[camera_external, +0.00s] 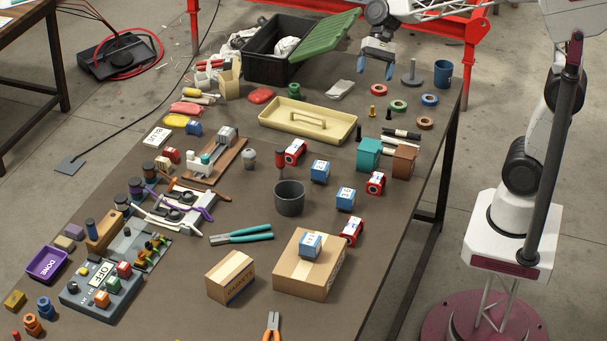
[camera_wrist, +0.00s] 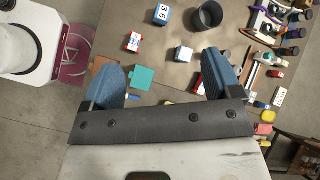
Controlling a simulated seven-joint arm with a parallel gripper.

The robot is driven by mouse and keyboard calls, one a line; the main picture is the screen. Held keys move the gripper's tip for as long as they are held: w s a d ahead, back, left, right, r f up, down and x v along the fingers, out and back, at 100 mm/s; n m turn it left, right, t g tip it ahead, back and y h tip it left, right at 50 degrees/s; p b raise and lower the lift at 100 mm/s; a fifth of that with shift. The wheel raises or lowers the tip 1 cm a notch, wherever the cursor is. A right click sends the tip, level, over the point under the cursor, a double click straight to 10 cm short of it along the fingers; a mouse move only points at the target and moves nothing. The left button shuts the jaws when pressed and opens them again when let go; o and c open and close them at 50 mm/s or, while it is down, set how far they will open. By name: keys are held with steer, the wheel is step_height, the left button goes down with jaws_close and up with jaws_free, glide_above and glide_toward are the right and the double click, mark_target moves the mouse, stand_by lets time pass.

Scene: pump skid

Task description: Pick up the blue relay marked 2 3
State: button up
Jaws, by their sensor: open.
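Several blue relays with white labelled tops are on the table. One (camera_external: 320,171) stands right of the dark cup and also shows in the wrist view (camera_wrist: 184,54). Another (camera_external: 345,198) is nearer the front; its label in the wrist view (camera_wrist: 163,17) looks like 3 6. I cannot read which one is marked 2 3. My gripper (camera_external: 376,69) is open and empty above the table's far end, apart from all of them; its blue fingers frame the wrist view (camera_wrist: 162,64).
Red relays (camera_external: 375,183) (camera_external: 351,232) stand close to the blue ones. A teal block (camera_external: 369,155) and brown block (camera_external: 403,160) are behind them. The dark cup (camera_external: 289,199), cream tray (camera_external: 305,122) and cardboard box (camera_external: 300,275) are obstacles. The right table edge is bare.

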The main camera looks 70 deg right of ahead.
steer(key=w+a+f+m+y, duration=0.2)
steer(key=w+m+y, duration=0.35)
steer(key=w, duration=0.85)
glide_toward(320, 174)
steer(key=shift+w+d+f+m+h, duration=0.1)
steer(key=shift+w+f+m+h, duration=0.1)
steer(key=shift+f, duration=0.4)
steer(key=shift+w+d+f+m+h, duration=0.1)
steer(key=shift+w+f+h, duration=0.1)
steer(key=shift+f, duration=0.35)
steer(key=shift+a, duration=0.15)
steer(key=shift+x, duration=1.2)
steer(key=shift+x, duration=2.65)
